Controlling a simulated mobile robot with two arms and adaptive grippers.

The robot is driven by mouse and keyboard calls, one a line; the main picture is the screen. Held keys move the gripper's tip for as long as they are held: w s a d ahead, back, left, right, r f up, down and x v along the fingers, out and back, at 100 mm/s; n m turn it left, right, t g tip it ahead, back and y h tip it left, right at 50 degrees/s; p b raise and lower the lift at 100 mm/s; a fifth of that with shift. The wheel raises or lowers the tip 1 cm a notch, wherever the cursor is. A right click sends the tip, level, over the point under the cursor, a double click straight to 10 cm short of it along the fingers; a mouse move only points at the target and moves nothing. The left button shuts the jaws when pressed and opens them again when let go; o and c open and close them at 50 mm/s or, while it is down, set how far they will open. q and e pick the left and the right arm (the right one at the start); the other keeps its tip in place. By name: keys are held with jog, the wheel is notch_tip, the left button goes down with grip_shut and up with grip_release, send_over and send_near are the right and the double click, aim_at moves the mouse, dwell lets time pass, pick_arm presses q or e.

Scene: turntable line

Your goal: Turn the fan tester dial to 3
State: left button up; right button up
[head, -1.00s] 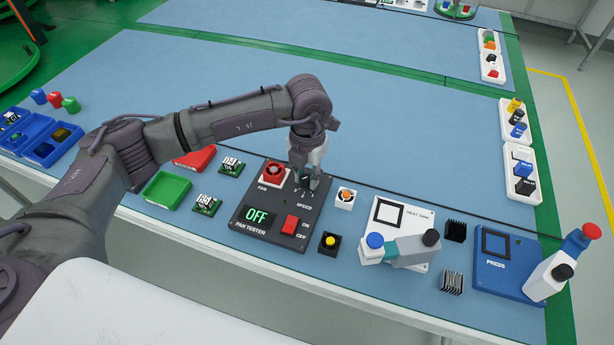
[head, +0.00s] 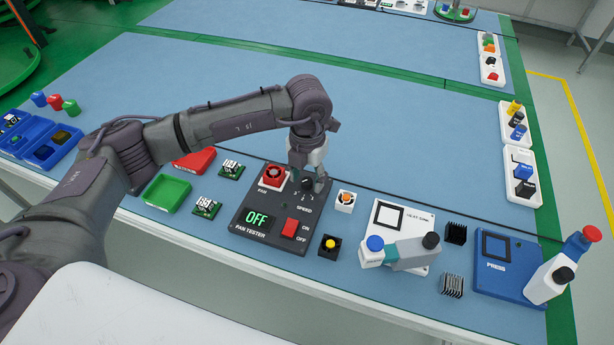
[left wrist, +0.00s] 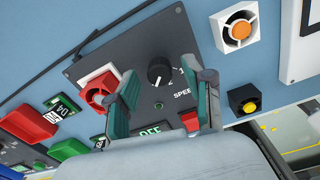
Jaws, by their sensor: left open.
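The fan tester (head: 271,235) is a dark panel with a green display reading OFF, a red switch (head: 290,228) and a red fan holder (head: 273,176). Its black speed dial (head: 307,184) stands at the panel's upper right; the dial also shows in the left wrist view (left wrist: 159,73) with a white pointer mark. I cannot tell surely which number the mark points to. My left gripper (head: 309,178) is open over the dial. In the left wrist view its fingertips (left wrist: 160,78) lie either side of the dial, apart from it. My right gripper is not in view.
A white fan with an orange hub (head: 345,200) and a black one with a yellow hub (head: 328,245) lie right of the tester. The white heat sink fixture (head: 388,214) and blue press (head: 510,270) stand further right. Green (head: 167,191) and red trays lie left.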

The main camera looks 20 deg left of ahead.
aim_at(307, 181)
pick_arm(q)
notch_tip(307, 181, up, 12)
jog(key=shift+f, duration=0.2)
jog(key=shift+s+f, duration=0.1)
dwell(0.5)
